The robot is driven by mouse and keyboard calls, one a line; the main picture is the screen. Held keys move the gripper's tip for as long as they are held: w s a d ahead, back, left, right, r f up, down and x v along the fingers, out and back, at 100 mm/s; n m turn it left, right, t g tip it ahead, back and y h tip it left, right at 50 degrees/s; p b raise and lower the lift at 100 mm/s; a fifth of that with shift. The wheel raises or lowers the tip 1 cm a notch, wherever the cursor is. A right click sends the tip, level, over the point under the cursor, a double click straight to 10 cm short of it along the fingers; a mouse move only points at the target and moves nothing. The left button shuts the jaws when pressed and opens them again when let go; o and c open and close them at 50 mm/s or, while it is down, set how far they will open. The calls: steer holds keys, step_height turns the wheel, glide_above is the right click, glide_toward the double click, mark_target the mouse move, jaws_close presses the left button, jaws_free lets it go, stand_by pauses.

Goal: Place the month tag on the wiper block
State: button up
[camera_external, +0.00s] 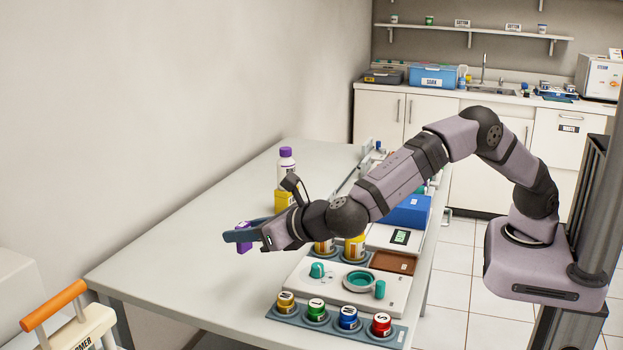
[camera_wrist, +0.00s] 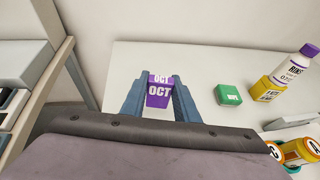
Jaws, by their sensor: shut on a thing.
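The month tag (camera_wrist: 159,92) is a purple block with white "OCT" lettering. It sits between the two blue-grey fingers of my gripper (camera_wrist: 160,86), which is shut on it. In the external view, the purple tag (camera_external: 244,240) shows at the tip of my gripper (camera_external: 241,236), over the left part of the table. The wiper block (camera_wrist: 229,95) is a small green block with white lettering. It lies on the table to the right of my gripper in the wrist view, apart from the tag. I cannot make it out in the external view.
Jars in a grey rack (camera_external: 333,325) and a white unit with teal parts (camera_external: 330,285) stand at the table's right side. The table's left part (camera_external: 170,262) is clear.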

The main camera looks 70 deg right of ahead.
steer(key=w+d+r+m+g+h, duration=0.1)
steer(key=w+d+r+m+h, duration=0.2)
steer(key=d, duration=1.1)
steer(key=w+d+r+m+g+h, duration=0.1)
steer(key=w+d+r, duration=0.25)
steer(key=d, duration=0.95)
steer(key=shift+w+a+f+n+t+y+b, duration=0.3)
steer(key=shift+a+f, duration=0.2)
steer(key=shift+f, duration=1.75)
steer(key=shift+w+a+f+n+t+y+b, duration=0.15)
steer(key=shift+a+f+n+y, duration=0.25)
steer(key=shift+f, duration=1.8)
steer(key=shift+w+a+f+n+t+y+b, duration=0.1)
steer(key=shift+a+f+n+t+y+b, duration=0.3)
steer(key=shift+f, duration=1.85)
steer(key=shift+a+f+g, duration=0.15)
steer(key=shift+f+g, duration=0.1)
steer(key=o, duration=1)
steer(key=shift+r, duration=0.1)
